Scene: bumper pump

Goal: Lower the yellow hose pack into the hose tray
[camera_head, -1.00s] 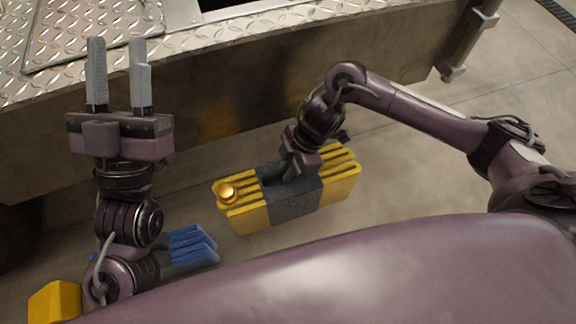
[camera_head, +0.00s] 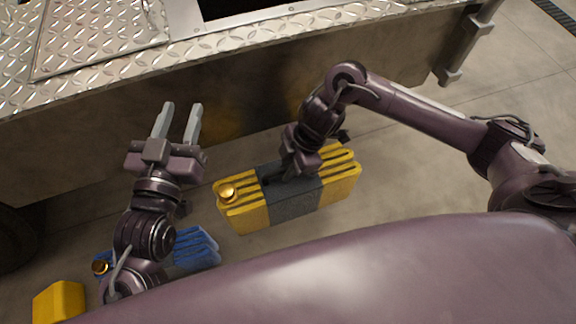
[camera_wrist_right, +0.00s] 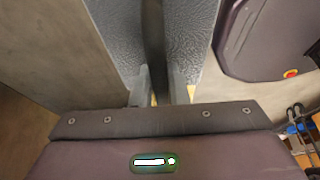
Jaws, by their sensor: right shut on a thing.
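The yellow hose pack (camera_head: 340,182) has a wide grey band around its middle and a round brass cap at its left end. It is low beside the vehicle's side, close to the floor; I cannot tell whether it touches the floor. My right gripper (camera_head: 290,172) is shut on the pack at its grey band. The right wrist view shows the fingers (camera_wrist_right: 160,92) at the grey textured band (camera_wrist_right: 202,30). My left gripper (camera_head: 181,110) is open and empty, left of the pack and above it in the picture. A dark rectangular recess (camera_head: 240,8) in the deck, perhaps the hose tray, is cut by the top edge.
The diamond-plate deck (camera_head: 95,60) and its tall side wall (camera_head: 80,140) stand beyond the pack. A blue pack (camera_head: 195,250) lies on the floor, partly behind my left arm. A yellow block (camera_head: 58,302) is at lower left. The floor right of the pack is clear.

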